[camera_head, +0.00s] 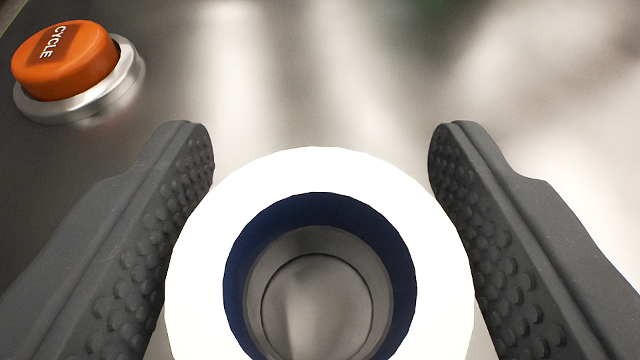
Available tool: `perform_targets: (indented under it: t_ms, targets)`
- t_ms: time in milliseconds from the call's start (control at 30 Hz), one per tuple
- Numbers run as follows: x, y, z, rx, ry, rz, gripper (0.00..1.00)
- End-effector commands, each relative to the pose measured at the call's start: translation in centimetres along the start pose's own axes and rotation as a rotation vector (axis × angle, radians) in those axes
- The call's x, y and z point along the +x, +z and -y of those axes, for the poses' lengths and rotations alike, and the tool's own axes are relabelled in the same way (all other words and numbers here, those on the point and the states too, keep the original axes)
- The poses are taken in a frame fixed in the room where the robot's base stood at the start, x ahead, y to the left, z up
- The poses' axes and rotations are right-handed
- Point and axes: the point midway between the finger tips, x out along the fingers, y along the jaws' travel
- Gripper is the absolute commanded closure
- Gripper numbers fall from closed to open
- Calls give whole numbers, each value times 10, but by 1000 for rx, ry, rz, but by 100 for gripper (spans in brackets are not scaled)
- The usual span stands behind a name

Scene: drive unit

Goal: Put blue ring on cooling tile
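The blue ring (320,211) is at bottom centre between my two fingers. Its top face is glaring white and its inner wall is dark blue. Its lower edge is cut off by the frame. My gripper (321,150) has its dark, studded fingers wide apart, one on each side of the ring. The ring's outer edge meets or overlaps both pads in the picture; I cannot tell whether they press on it. Through the hole I see a grey metal surface with a circular line. I see no clear cooling tile.
An orange CYCLE button (65,59) in a silver collar stands at the top left. The brushed metal surface (320,90) beyond the fingertips is clear, with bright reflections. A blurred green patch shows at the top edge.

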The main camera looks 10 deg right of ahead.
Motion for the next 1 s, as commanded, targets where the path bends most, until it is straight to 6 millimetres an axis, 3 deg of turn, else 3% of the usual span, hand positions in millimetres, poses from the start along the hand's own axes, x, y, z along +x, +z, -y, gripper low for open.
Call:
perform_targets:
  t_ms: [333,467,1000]
  targets:
    - [0,-1,0,0,0,0,32]
    - [-9,-1,0,-2,-1,1,32]
    - [-99,-3,0,1,-1,-1,32]
